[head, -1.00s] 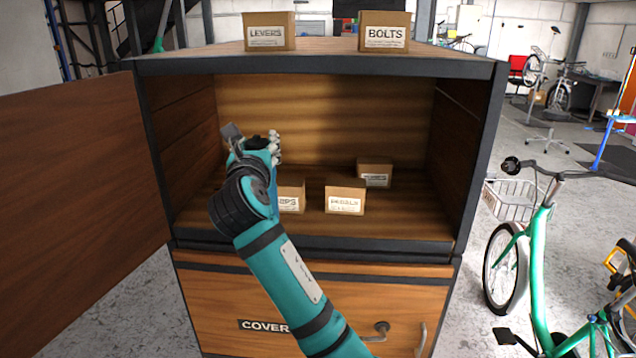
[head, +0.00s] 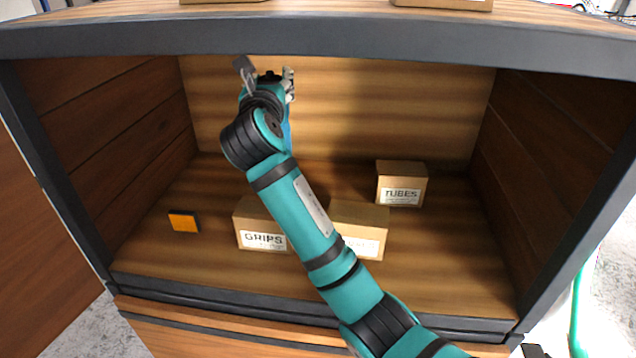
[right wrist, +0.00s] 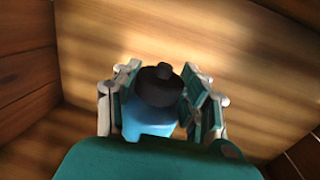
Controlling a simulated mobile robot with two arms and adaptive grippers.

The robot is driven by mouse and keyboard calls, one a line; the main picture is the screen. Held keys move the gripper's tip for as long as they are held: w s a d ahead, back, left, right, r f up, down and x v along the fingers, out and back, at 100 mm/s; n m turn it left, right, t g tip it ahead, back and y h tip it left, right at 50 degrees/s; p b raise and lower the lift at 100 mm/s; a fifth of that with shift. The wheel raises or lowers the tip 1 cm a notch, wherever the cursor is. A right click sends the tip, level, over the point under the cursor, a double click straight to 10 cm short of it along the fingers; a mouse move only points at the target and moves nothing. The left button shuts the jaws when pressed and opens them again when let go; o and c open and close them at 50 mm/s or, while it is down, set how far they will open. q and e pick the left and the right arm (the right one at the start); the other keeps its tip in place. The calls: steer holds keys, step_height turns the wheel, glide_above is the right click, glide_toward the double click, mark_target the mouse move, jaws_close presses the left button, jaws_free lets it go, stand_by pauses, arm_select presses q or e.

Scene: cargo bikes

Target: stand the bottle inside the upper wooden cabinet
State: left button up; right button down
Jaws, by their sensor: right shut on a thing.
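The upper wooden cabinet (head: 440,283) is open in front of me in the head view. My right arm reaches into it, and my right gripper (head: 268,82) is high up near the back wall, left of the middle. In the right wrist view, my right gripper (right wrist: 163,105) is shut on the bottle (right wrist: 150,122), which is blue with a black cap. Its fingers sit on both sides just below the cap. In the head view the bottle (head: 287,132) is mostly hidden behind my arm. My left gripper is not in view.
On the cabinet floor are a GRIPS box (head: 262,235), a second box (head: 362,231) partly behind my arm, a TUBES box (head: 401,184) farther back, and a small orange item (head: 184,222) at left. Floor is free at back left and right. The open door (head: 40,240) is at left.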

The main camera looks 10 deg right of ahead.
step_height(320, 180, down, 10)
steer(key=shift+s+r+p, duration=0.15)
steer(key=shift+p, duration=0.75)
steer(key=c, duration=0.8)
jaws_free()
steer(key=shift+a, duration=0.1)
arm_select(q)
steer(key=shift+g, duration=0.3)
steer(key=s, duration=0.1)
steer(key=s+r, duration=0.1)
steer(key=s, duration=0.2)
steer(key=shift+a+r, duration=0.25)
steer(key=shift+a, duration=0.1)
arm_select(e)
steer(key=shift+o, duration=0.4)
